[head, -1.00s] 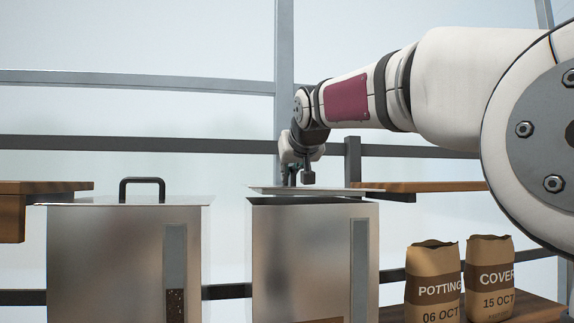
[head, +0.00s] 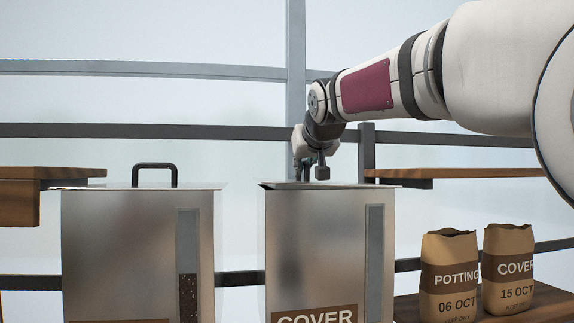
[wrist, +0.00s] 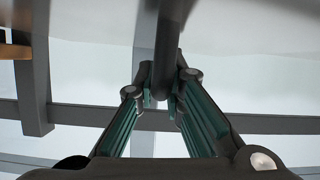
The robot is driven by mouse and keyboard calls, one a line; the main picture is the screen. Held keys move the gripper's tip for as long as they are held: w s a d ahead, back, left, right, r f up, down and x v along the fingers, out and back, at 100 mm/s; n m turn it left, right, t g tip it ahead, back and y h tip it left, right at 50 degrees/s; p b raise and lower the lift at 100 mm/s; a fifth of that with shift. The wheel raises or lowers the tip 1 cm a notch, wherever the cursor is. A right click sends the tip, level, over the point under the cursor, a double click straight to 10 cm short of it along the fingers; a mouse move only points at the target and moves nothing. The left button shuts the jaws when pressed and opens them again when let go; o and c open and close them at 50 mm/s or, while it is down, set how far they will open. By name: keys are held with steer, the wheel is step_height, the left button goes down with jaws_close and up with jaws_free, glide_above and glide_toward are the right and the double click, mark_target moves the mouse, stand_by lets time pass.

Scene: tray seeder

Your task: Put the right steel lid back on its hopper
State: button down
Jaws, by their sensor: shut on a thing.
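The right hopper (head: 310,240) is a steel box with a level window and a "COVER" label. Its thin steel lid (head: 345,185) lies across the top, almost flush with the rim; its left end looks slightly tilted, and I cannot tell whether it is fully seated. My gripper (head: 310,172) is above the lid, shut on its dark handle. In the wrist view my gripper (wrist: 160,95) has its green-lined fingers closed around the dark handle bar (wrist: 165,45). The handle is mostly hidden by the fingers in the head view.
The left hopper (head: 125,250) has its lid on, with a dark handle (head: 154,166) standing up. Wooden shelves (head: 450,173) flank the hoppers. Two paper bags, "POTTING" (head: 449,300) and "COVER" (head: 508,295), stand at the lower right. Grey rails run behind.

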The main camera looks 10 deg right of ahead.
steer(key=c, duration=1.6)
jaws_free()
steer(key=v, duration=1.2)
